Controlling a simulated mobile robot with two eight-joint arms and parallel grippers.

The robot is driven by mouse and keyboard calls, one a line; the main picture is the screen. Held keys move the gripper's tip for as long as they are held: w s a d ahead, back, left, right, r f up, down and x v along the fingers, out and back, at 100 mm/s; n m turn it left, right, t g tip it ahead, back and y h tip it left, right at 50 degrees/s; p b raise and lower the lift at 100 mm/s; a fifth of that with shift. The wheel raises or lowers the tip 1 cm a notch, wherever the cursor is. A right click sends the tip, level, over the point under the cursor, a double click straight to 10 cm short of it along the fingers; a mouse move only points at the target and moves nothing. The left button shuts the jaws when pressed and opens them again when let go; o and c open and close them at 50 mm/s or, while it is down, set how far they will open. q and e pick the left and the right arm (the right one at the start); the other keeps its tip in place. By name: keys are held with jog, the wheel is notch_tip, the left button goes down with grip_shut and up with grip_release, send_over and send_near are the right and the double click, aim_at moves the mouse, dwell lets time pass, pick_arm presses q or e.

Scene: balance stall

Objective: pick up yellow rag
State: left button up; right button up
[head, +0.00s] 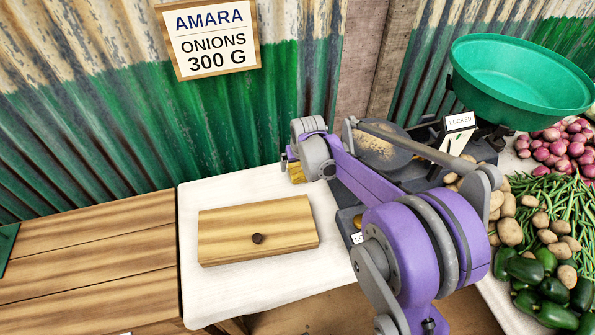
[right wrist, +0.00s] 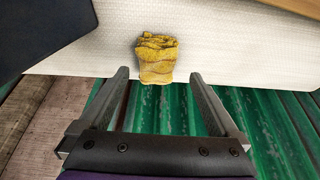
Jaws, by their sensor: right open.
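The yellow rag (right wrist: 156,58) is a small crumpled, folded cloth on the white tabletop (right wrist: 230,50), near the edge by the green corrugated wall. In the right wrist view it lies ahead of and between the fingertips of my right gripper (right wrist: 158,76), which is open and empty. In the head view a little of the rag (head: 296,173) shows beside my right gripper (head: 287,162), which hides part of it. I cannot tell the exact height of the fingers over the rag. My left gripper is not in view.
A wooden box (head: 225,228) with a dark knob lies in front of the rag. The balance with its green pan (head: 520,75) and "LOCKED" tag stands to the right. Potatoes (head: 510,232), beans, peppers and onions lie further right. The corrugated wall (head: 110,130) closes off the back.

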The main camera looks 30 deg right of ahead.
aim_at(298, 168)
jog(key=x, duration=0.4)
jog(key=shift+w+d+f+b, duration=0.15)
jog(key=shift+d+f+b, duration=0.15)
jog(key=shift+d+b, duration=0.05)
jog(key=c, duration=1.4)
